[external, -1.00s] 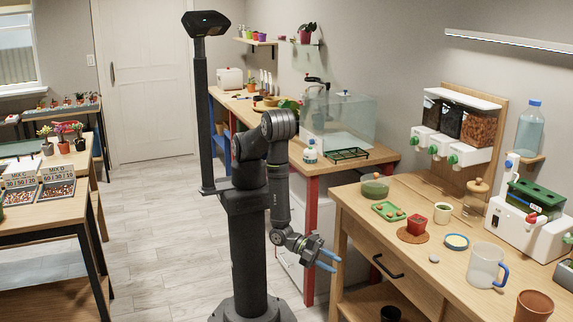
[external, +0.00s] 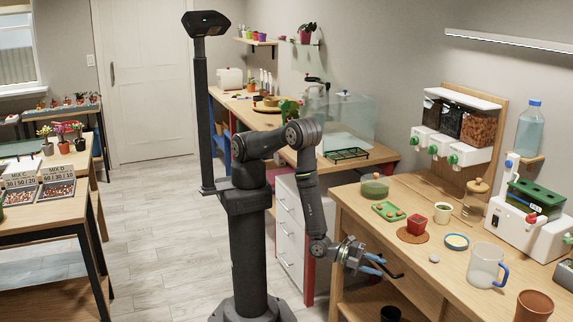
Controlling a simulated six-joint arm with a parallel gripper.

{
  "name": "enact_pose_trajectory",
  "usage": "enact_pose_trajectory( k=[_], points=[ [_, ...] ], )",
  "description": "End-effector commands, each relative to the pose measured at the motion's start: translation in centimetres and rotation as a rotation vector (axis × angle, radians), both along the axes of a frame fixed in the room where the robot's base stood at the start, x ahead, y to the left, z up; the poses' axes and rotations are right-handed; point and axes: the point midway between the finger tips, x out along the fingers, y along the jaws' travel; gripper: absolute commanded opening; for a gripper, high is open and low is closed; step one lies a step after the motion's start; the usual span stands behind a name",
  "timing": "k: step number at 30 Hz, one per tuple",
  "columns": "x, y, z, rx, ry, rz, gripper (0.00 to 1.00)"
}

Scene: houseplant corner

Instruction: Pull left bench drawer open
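The bench drawer is in the front of the wooden bench (external: 400,232) at right, in the external view. Its black bar handle (external: 396,275) shows only in part behind my gripper. The drawer front is mostly hidden by my gripper, and it looks closed. My gripper (external: 383,268) has blue fingers and is at the handle, in front of the drawer. The fingers look apart, but I cannot tell whether the handle lies between them or whether they touch it.
A dark pot (external: 390,314) sits on the shelf below.

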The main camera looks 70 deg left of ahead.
Motion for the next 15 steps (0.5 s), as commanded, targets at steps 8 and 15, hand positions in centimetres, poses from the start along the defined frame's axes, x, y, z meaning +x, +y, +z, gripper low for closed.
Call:
enact_pose_trajectory(
  k=[8, 15],
  points=[
    [2.0, -2.0, -0.4, 0.0, 0.001, 0.001, 0.33],
    [2.1, -2.2, -0.5, 0.001, 0.001, 0.0, 0.33]
  ],
)
